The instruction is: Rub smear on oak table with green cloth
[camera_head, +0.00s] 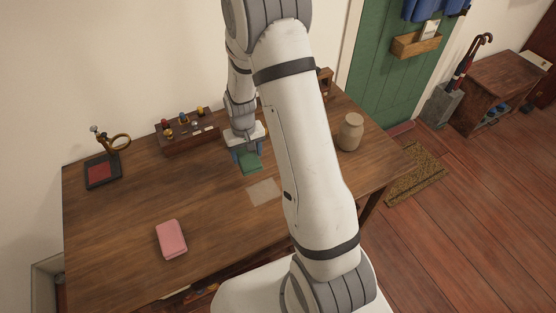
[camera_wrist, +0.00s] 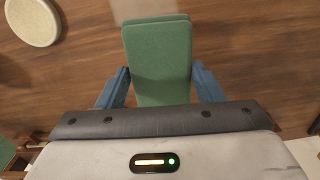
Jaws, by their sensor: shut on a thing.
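The green cloth (camera_head: 250,163) is a thick folded pad. My gripper (camera_head: 247,156) is shut on it, with a blue finger on each side, over the back middle of the oak table (camera_head: 120,225). In the wrist view the cloth (camera_wrist: 158,60) sticks out from between the fingers. Whether it touches the tabletop I cannot tell. The smear (camera_head: 264,192) is a pale, squarish patch on the wood, just in front of the cloth. Part of it shows at the top of the wrist view (camera_wrist: 155,6), beyond the cloth's far end.
A pink folded pad (camera_head: 171,239) lies at the table's front left. A beige jar (camera_head: 350,132) stands at the right. A wooden rack with knobs (camera_head: 187,138) and a dark stand with a ring (camera_head: 103,170) are along the back. The tabletop between the smear and pink pad is clear.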

